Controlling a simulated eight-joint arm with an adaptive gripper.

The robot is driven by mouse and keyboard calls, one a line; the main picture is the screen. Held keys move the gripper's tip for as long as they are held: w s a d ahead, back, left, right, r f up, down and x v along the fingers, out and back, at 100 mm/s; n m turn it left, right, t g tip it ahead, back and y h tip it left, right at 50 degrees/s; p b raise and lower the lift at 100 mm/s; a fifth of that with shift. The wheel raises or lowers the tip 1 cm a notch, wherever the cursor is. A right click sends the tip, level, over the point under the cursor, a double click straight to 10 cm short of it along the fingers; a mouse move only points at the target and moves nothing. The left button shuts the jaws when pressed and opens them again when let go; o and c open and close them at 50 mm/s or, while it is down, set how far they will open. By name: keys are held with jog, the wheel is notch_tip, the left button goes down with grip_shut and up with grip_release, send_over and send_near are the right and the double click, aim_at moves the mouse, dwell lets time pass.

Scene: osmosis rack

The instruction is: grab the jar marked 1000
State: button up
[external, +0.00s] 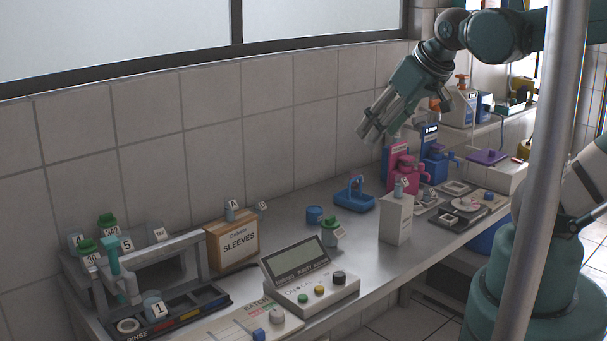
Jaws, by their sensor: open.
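I cannot read "1000" on any jar here. A small jar with a green lid (332,233) stands mid-bench behind the control box; its label is too small to read. At the left rack are green-lidded jars, one on the left (88,250) and one behind it (108,226), with tags that look like 30. A pale blue jar marked 1 (154,307) stands at the rack's front. My gripper (368,131) is open and empty, high above the back of the bench, well up and right of the mid-bench jar and apart from everything.
A control box with knobs (312,284) sits in front of the mid-bench jar. A sleeves carton (232,241), blue cup (314,215), blue holder (355,196) and white box (396,219) surround it. A metal post (546,150) crosses the right foreground. Bare bench (375,262) lies right of the control box.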

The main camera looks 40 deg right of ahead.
jog(key=shift+w, duration=0.1)
jog(key=m+g+b, duration=0.2)
jog(key=g+b, duration=0.1)
jog(key=g, duration=0.4)
send_over(332, 225)
notch_tip(332, 225, down, 27)
jog(key=shift+d+f, duration=0.1)
jog(key=shift+f, duration=0.7)
jog(key=shift+f, duration=0.15)
jog(key=shift+w+f, duration=0.1)
jog(key=shift+f, duration=1.05)
jog(key=shift+f, duration=0.15)
